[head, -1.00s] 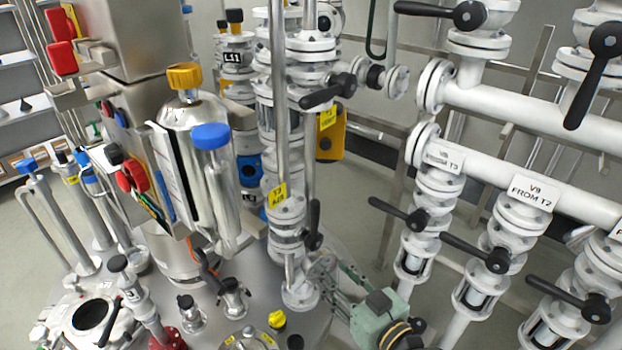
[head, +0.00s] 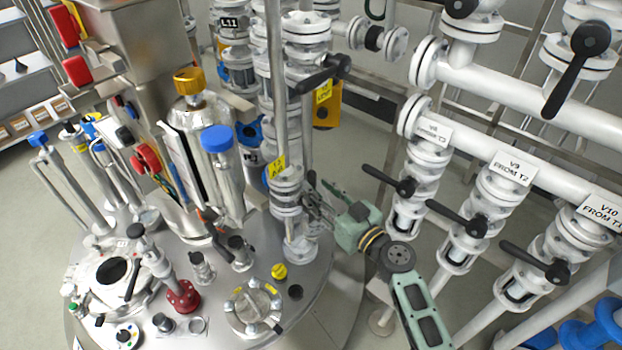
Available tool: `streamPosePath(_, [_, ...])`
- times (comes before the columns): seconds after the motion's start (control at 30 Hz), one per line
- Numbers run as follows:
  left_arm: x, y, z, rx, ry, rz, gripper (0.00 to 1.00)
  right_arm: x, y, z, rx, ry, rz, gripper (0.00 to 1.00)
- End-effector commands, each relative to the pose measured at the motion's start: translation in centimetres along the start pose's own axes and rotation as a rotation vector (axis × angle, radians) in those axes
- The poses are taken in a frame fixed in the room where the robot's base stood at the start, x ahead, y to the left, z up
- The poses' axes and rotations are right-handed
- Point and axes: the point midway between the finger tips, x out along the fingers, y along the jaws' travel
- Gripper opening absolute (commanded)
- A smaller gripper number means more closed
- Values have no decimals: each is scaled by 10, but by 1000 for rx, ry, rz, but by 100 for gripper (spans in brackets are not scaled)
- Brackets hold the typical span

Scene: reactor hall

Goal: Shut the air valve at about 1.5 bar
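The air valve (head: 286,199) is a white flanged valve on a vertical pipe above the vessel lid, under a yellow tag (head: 276,167) that seems to read AIR. A dark handle end (head: 309,179) shows upright at its right side. My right gripper (head: 310,203) comes in from the lower right, its fingers at the valve's right side, by the handle. The fingers overlap the handle area, so I cannot tell whether they touch or grip it. My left gripper is not in view. No readable pressure gauge shows.
The steel vessel lid (head: 215,290) carries several fittings, including a red flange (head: 182,297) and a round sight port (head: 252,306). Right of my arm stand white valves with black handles, such as V9 (head: 468,222). Another black-handled valve (head: 320,74) is above.

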Motion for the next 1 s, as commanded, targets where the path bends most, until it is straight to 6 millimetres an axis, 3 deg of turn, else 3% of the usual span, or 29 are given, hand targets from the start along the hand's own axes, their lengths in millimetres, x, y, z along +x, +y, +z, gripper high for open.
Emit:
streamPosePath(0.1, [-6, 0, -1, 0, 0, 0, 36, 19, 0, -2, 3, 1, 0, 36])
streamPosePath(0.3, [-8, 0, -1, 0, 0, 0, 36, 36, 0, -1, 1, -1, 0, 36])
streamPosePath(0.63, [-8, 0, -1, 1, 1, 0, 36, 40, 0, 0, 1, -1, 0, 36])
streamPosePath(1.0, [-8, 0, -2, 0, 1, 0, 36, 39, 0, 0, 0, -1, 0, 5])
